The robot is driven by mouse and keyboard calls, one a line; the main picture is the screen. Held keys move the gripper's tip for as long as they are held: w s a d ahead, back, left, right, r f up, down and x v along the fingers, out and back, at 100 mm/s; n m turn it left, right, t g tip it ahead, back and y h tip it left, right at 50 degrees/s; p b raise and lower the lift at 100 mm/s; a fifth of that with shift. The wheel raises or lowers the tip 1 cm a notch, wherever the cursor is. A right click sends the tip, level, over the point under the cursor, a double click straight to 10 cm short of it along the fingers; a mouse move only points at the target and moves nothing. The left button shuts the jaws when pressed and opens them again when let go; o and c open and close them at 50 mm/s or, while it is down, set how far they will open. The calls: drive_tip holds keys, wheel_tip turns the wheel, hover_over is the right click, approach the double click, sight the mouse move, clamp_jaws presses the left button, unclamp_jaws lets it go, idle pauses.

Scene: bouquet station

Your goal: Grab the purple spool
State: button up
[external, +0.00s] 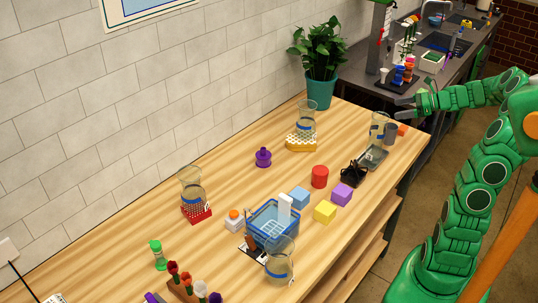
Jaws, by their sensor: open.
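A purple spool-shaped object (263,158) stands upright on the wooden table (225,140), left of the table's middle and towards the wall. It is small in the picture, so its fine shape is hard to tell.
Glass jars (191,182) (279,262), a blue basket (262,232), a red cylinder (320,177) and purple, yellow and blue blocks share the table. Another jar (305,117) stands behind a yellow holder (301,144). A potted plant (319,92) is at the back. Bare wood surrounds the purple object.

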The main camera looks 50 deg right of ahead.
sight(259, 155)
drive_tip(key=shift+n+y, duration=0.3)
drive_tip(key=shift+n, duration=0.1)
drive_tip(key=w+a, duration=0.1)
drive_tip(key=w, duration=0.2)
drive_tip(key=w+a, duration=0.1)
drive_tip(key=w, duration=0.2)
drive_tip(key=w+a, duration=0.1)
drive_tip(key=w, duration=0.2)
drive_tip(key=shift+w+a, duration=0.3)
drive_tip(key=shift+w, duration=0.1)
drive_tip(key=w+a+n+g+y, duration=0.1)
drive_tip(key=w+a+n+y, duration=0.1)
drive_tip(key=w+a, duration=2.4)
wheel_tip(259, 155, down, 19)
drive_tip(key=shift+s+f, duration=0.15)
drive_tip(key=shift+x, duration=1.35)
drive_tip(key=w+a+f, duration=0.2)
drive_tip(key=shift+w+a, duration=0.1)
drive_tip(key=shift+a, duration=0.3)
drive_tip(key=shift+w+a+f, duration=0.15)
drive_tip(key=shift+w+a, duration=0.2)
drive_tip(key=shift+w, duration=0.15)
drive_tip(key=c, duration=1.1)
